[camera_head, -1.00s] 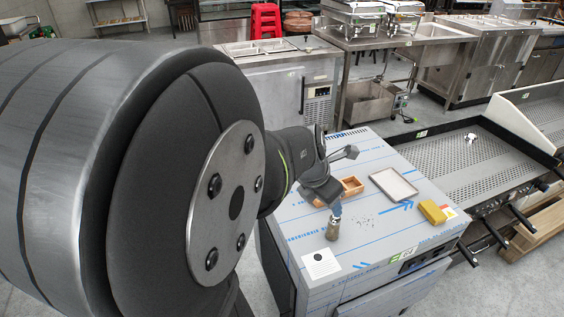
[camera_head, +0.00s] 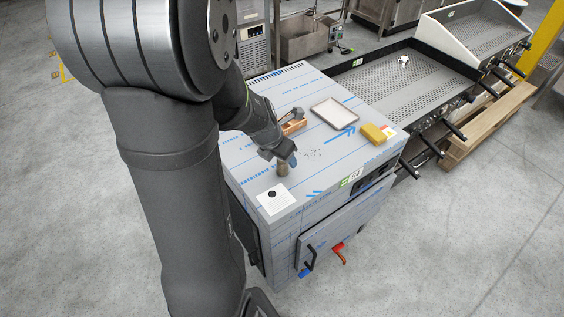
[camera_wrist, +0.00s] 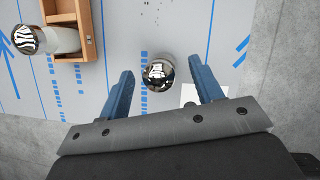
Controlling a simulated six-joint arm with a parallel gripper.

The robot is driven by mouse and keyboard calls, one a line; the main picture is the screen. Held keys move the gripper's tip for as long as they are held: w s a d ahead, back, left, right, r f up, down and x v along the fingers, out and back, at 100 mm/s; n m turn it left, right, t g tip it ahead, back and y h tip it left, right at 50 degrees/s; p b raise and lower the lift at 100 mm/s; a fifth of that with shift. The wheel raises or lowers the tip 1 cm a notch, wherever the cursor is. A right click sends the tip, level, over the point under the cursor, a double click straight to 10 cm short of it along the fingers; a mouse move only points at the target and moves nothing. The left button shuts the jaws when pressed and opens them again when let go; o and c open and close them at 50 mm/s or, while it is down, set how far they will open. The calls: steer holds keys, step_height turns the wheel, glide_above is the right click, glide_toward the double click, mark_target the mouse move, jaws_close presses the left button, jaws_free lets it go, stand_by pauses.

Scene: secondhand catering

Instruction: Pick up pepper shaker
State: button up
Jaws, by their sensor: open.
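The pepper shaker (camera_head: 283,171) stands upright on the film-covered top of a steel unit. In the wrist view its round chrome cap (camera_wrist: 158,75) shows from above, between my two blue fingers. My gripper (camera_wrist: 162,70) is open, with one finger to each side of the shaker and a visible gap on both sides. In the head view my gripper (camera_head: 284,156) is right at the shaker's top and partly hides it. The wrist view does not clearly show how far the fingertips are above or around the cap.
A wooden box (camera_wrist: 82,45) stands nearby with a second, pale chrome-capped shaker (camera_wrist: 62,40). A shallow tray (camera_head: 318,106), a yellow sponge (camera_head: 373,133) and a white card (camera_head: 276,198) lie on the top. Dark specks are scattered beside the shaker. The unit's front edge is close.

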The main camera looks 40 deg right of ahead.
steer(key=shift+x, duration=1.3)
steer(key=c, duration=1.1)
steer(key=shift+r, duration=0.1)
